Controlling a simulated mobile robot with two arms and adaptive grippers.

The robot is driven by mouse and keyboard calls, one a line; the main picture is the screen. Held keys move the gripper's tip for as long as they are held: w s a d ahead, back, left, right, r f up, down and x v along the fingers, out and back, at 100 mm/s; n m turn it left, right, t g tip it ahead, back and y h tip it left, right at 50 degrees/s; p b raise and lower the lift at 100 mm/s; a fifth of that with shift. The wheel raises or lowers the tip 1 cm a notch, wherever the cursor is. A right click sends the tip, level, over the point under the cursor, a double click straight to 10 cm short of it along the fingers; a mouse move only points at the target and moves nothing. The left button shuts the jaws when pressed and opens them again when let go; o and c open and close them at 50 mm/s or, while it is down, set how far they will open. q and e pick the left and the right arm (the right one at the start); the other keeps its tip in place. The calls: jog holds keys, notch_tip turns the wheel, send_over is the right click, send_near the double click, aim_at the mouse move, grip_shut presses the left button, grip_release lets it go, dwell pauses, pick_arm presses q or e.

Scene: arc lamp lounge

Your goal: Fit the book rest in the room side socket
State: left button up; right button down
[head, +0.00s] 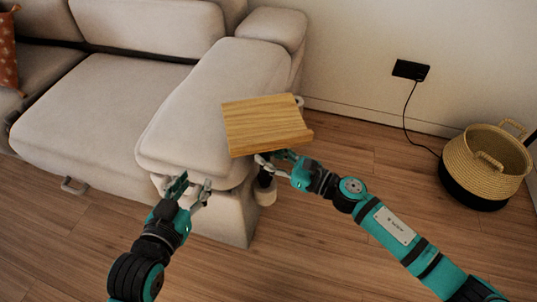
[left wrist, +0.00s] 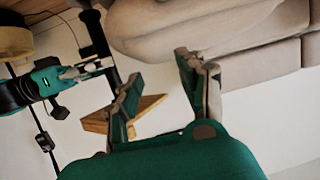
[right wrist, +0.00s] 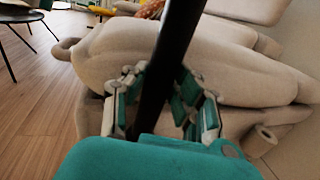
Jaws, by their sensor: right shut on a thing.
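The book rest is a tilted wooden board (head: 262,124) on a black post. It hangs beside the sofa arm's end. My right gripper (head: 262,162) is shut on the post, below the board; the right wrist view shows the post (right wrist: 172,60) between its fingers. A pale round socket (head: 266,195) shows at the post's lower end; I cannot tell if the post is in it. Another pale socket (head: 299,102) is partly behind the board. My left gripper (head: 188,188) is open and empty before the sofa arm. The left wrist view shows the board (left wrist: 100,122) beyond its fingers.
The beige sofa (head: 105,105) fills the left and back. A woven basket (head: 485,160) with a dark base stands at the right. A cable runs down from a black wall outlet (head: 411,70). The wooden floor (head: 310,240) is open in front.

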pick_arm(q)
jog(key=shift+r, duration=0.15)
jog(key=shift+w+d+r+t+h+b, duration=0.15)
jog(key=shift+w+d+r+t, duration=0.05)
jog(key=shift+r+t, duration=0.3)
jog(key=shift+w+d+r+t+h+b, duration=0.2)
jog(key=shift+r+t, duration=0.2)
jog(key=shift+r, duration=0.15)
pick_arm(e)
jog(key=shift+f, duration=0.25)
jog(key=shift+f+b, duration=0.3)
jog(key=shift+f, duration=0.05)
pick_arm(q)
jog(key=r, duration=0.1)
jog(key=r+t, duration=0.2)
jog(key=shift+w+d+r+h, duration=0.1)
jog(key=shift+w+d+h, duration=0.1)
jog(key=shift+w+h, duration=0.1)
jog(key=shift+d+r+t, duration=0.1)
jog(key=shift+r+t, duration=0.3)
jog(key=shift+r, duration=0.3)
pick_arm(e)
jog(key=shift+f, duration=0.2)
